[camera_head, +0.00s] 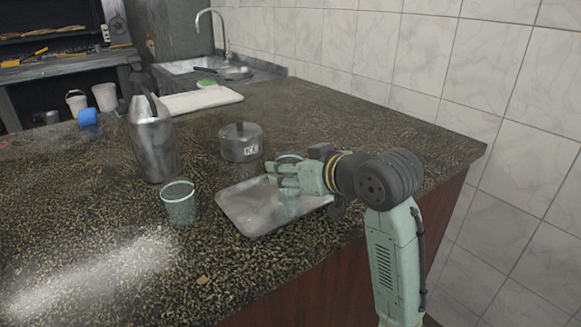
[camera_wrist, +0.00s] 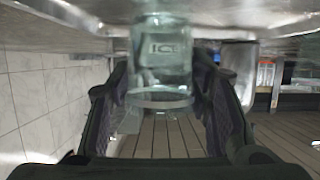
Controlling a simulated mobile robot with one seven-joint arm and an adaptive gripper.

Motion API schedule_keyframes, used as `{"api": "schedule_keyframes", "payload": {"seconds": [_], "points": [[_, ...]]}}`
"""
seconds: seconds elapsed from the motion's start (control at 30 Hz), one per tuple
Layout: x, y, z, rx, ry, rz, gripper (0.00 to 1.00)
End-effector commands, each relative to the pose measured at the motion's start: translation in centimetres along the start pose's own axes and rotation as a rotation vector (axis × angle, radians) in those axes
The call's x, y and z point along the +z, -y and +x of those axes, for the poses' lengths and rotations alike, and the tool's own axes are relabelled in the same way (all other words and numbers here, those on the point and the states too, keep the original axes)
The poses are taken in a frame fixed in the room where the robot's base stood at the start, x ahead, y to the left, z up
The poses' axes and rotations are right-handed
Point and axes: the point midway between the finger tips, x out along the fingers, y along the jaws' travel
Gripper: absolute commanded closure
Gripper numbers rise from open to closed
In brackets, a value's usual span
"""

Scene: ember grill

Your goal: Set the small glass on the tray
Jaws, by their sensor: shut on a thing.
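My gripper (camera_head: 280,175) is over the tray and shut on the small glass. The clear glass (camera_wrist: 162,65) is between the fingers in the wrist view; in the head view only part of its rim (camera_head: 289,158) shows past the fingers. The grey metal tray (camera_head: 245,216) lies on the counter near its front edge, with my gripper and forearm covering its right part. I cannot tell whether the glass's base touches the tray.
Another clear cup (camera_head: 178,205) stands just left of the tray. A sink (camera_head: 205,68) and white board (camera_head: 200,100) are farther back. The front-left counter is clear.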

Motion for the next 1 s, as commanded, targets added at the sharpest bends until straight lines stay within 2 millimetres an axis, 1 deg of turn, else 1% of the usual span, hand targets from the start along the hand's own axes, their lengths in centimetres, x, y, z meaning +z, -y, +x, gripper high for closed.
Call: {"api": "schedule_keyframes", "payload": {"seconds": [0.17,0.2,0.5,0.77,0.87,0.97,1.0], "points": [[0.4,0.0,0.1,0.0,-0.001,0.0,0.88],[0.4,0.0,0.2,0.0,0.0,0.0,0.54],[0.3,0.0,0.1,0.0,0.0,0.0,0.34],[0.3,0.0,0.1,0.0,0.0,0.0,0.34],[-0.3,0.0,-0.1,0.0,0.0,0.0,0.34],[0.0,0.0,-1.2,0.001,-0.003,-0.001,0.34],[0.0,0.0,-1.9,0.003,-0.003,-0.001,0.34]]}}
